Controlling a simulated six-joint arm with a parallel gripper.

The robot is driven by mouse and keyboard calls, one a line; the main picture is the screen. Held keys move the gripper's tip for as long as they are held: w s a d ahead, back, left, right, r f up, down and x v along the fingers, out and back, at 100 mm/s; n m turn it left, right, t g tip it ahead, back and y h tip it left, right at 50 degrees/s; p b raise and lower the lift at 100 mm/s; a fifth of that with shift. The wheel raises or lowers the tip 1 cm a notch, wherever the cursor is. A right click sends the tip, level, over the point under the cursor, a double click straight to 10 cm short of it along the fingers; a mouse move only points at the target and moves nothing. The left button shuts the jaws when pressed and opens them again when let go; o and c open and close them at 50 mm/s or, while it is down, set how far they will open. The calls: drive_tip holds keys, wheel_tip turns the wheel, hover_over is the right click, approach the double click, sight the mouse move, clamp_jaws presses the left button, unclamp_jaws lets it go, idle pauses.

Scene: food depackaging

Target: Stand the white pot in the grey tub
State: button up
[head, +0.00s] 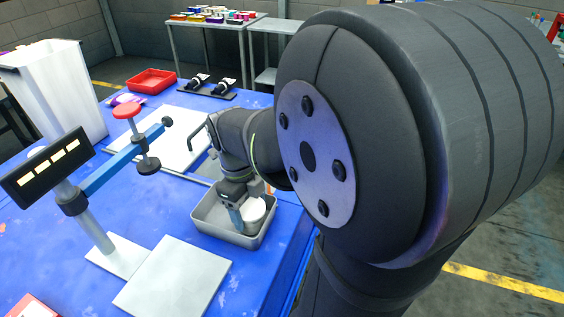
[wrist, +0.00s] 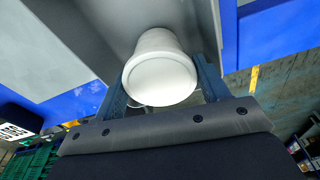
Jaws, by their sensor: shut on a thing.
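The white pot (head: 256,208) is inside the grey tub (head: 222,233), toward the tub's right side in the head view. My gripper (head: 243,217) reaches down into the tub and is shut on the pot. In the wrist view the pot (wrist: 160,72) sits between the two blue-grey fingers (wrist: 165,82), its round end facing the camera. The pot looks about upright. Part of it is hidden by a finger in the head view, and I cannot tell whether its base touches the tub floor.
A blue table (head: 60,265) carries a pale square plate (head: 175,280), a stand with a blue arm (head: 110,168) and dark display (head: 52,167), a red tray (head: 151,81) and a tall white bin (head: 65,85). The tub stands near the table's right edge.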

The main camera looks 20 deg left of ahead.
sight(250, 208)
drive_tip(key=shift+f, duration=0.15)
drive_tip(key=o, duration=0.8)
drive_tip(key=r, duration=0.4)
drive_tip(key=a+r, duration=0.1)
drive_tip(key=r, duration=0.7)
drive_tip(key=shift+w+a+r, duration=0.1)
drive_tip(key=shift+a+r, duration=0.05)
drive_tip(key=shift+a, duration=0.05)
drive_tip(key=f, duration=0.4)
drive_tip(key=d+f, duration=0.1)
drive_tip(key=f, duration=0.6)
drive_tip(key=shift+d+f, duration=0.15)
drive_tip(key=shift+f, duration=0.25)
drive_tip(key=shift+r, duration=1.6)
